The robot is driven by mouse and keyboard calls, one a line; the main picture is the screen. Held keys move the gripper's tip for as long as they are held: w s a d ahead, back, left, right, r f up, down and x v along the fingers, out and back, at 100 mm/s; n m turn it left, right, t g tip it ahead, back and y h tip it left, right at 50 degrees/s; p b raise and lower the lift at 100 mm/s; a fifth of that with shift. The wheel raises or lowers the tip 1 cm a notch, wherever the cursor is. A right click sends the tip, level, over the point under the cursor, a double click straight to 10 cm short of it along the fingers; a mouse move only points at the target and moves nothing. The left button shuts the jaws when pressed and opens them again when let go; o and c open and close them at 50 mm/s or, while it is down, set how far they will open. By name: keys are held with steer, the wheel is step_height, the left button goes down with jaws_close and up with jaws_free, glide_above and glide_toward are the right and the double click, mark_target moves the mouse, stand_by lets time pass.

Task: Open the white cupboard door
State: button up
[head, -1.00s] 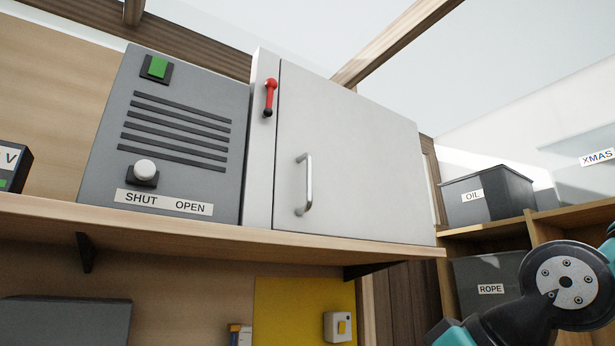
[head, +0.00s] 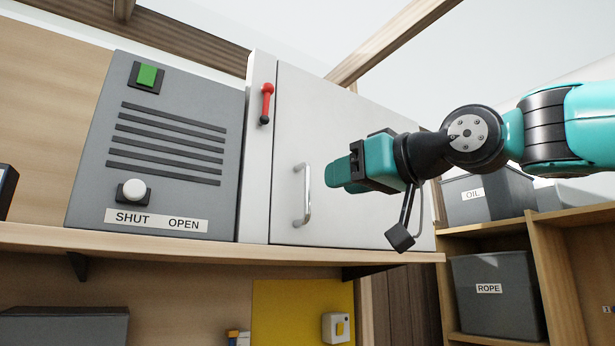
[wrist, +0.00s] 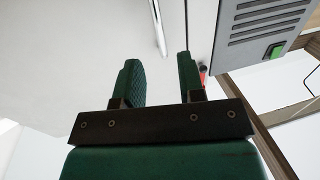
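The white cupboard door (head: 325,120) is shut in the head view, with a vertical metal bar handle (head: 307,195) on its left side. The handle also shows at the top of the wrist view (wrist: 158,25). My gripper (head: 333,173) is in front of the door, just right of the handle and apart from it. In the wrist view its two green fingers (wrist: 162,80) stand apart with nothing between them. A red lever (head: 267,103) with a dark tip is on the cupboard's narrow left panel, pointing down. My arm hides part of the door's right side.
A grey box (head: 165,145) with a green button (head: 147,75), a white knob (head: 134,190) and a "SHUT OPEN" label stands left of the cupboard. Both rest on a wooden shelf (head: 180,240). Bins marked OIL (head: 490,197) and ROPE (head: 495,300) are at right.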

mark_target(309, 187)
steer(key=p+x, duration=0.3)
steer(key=x, duration=0.4)
steer(key=shift+w+a+r, duration=0.1)
steer(key=shift+w+a, duration=0.15)
steer(key=shift+a, duration=0.05)
steer(key=shift+w+a, duration=0.25)
steer(key=shift+w, duration=0.05)
steer(key=shift+c, duration=0.2)
jaws_close()
